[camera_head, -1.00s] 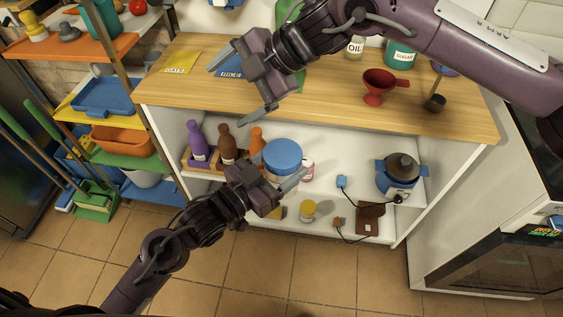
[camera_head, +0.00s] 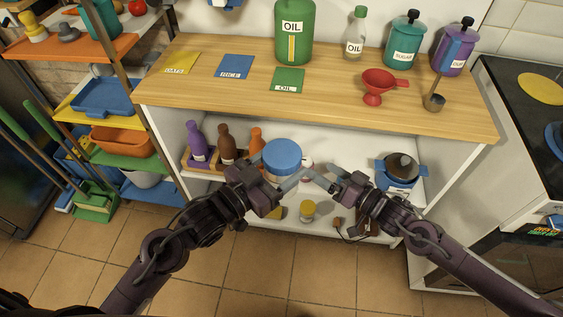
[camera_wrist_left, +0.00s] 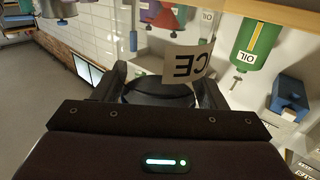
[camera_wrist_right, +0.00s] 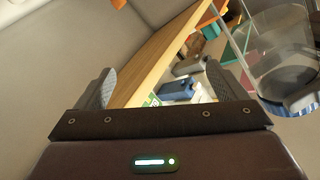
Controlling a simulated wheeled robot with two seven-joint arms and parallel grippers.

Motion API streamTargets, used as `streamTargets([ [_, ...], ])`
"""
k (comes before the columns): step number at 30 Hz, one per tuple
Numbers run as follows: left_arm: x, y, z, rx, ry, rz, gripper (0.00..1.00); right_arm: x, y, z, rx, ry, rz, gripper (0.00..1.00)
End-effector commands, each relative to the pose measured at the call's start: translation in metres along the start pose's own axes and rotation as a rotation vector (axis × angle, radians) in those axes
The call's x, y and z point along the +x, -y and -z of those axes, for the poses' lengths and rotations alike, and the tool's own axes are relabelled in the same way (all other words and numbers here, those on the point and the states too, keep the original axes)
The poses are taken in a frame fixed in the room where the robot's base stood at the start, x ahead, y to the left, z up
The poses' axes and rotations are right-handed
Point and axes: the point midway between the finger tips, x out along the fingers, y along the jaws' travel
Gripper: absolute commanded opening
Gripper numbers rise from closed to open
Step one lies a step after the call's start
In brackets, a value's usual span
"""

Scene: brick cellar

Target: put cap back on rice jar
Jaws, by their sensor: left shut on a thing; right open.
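The rice jar (camera_head: 281,176) is a clear jar with a round blue cap (camera_head: 282,153) on its top, in front of the cabinet's open shelf. I cannot tell how firmly the cap sits. My left gripper (camera_head: 284,184) is shut on the jar, which looks upright. In the left wrist view its white label (camera_wrist_left: 188,65) shows "CE" upside down. My right gripper (camera_head: 319,181) is open and empty, just right of the jar, apart from the cap. The right wrist view shows the clear jar (camera_wrist_right: 275,45) with its blue end, right of the fingers.
The wooden counter (camera_head: 230,100) carries a green oil canister (camera_head: 294,35), oil bottle, sugar and purple canisters, red funnel (camera_head: 378,82), metal scoop (camera_head: 434,102) and coloured cards. The shelf below holds bottles and a blue cooker (camera_head: 400,170). The counter's middle is clear.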

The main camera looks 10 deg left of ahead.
Motion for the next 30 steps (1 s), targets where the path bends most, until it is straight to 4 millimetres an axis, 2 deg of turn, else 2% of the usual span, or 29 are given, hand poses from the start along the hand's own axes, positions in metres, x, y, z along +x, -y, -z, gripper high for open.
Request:
streamTargets([
  [1,0.0,0.0,0.0,0.0,-0.001,0.0,0.02,-0.018,-0.006,-0.028,0.087,0.003,-0.024,0.92],
  [6,0.0,0.0,0.0,0.0,-0.001,0.0,0.02,-0.073,-0.015,-0.098,0.354,-0.014,-0.088,0.92],
  [11,0.0,0.0,0.0,0.0,-0.001,0.0,0.02,-0.123,-0.019,-0.153,0.532,-0.032,-0.164,0.92],
  [14,0.0,0.0,0.0,0.0,-0.001,0.0,0.02,-0.153,-0.035,-0.186,0.57,-0.045,-0.257,0.92],
  [15,0.0,0.0,0.0,0.0,-0.001,0.0,0.02,-0.167,-0.049,-0.203,0.551,-0.049,-0.325,0.92],
  [18,0.0,0.0,0.0,0.0,-0.001,0.0,0.02,-0.19,-0.094,-0.23,0.424,-0.032,-0.499,0.92],
  [20,0.0,0.0,0.0,0.0,-0.001,0.0,0.02,-0.201,-0.116,-0.243,0.35,-0.003,-0.589,0.92],
  [24,0.0,0.0,0.0,0.0,-0.001,0.0,0.02,-0.232,-0.161,-0.284,0.192,0.12,-0.793,0.92],
  [26,0.0,0.0,0.0,0.0,-0.001,0.0,0.02,-0.249,-0.175,-0.307,0.135,0.201,-0.876,0.92],
  [27,0.0,0.0,0.0,0.0,-0.001,0.0,0.02,-0.26,-0.181,-0.326,0.103,0.266,-0.926,0.92],
  [29,0.0,0.0,0.0,0.0,-0.001,0.0,0.02,-0.278,-0.186,-0.356,0.064,0.378,-0.99,0.92],
  [30,0.0,0.0,0.0,0.0,-0.001,0.0,0.02,-0.289,-0.185,-0.378,0.047,0.459,-1.021,0.92],
])
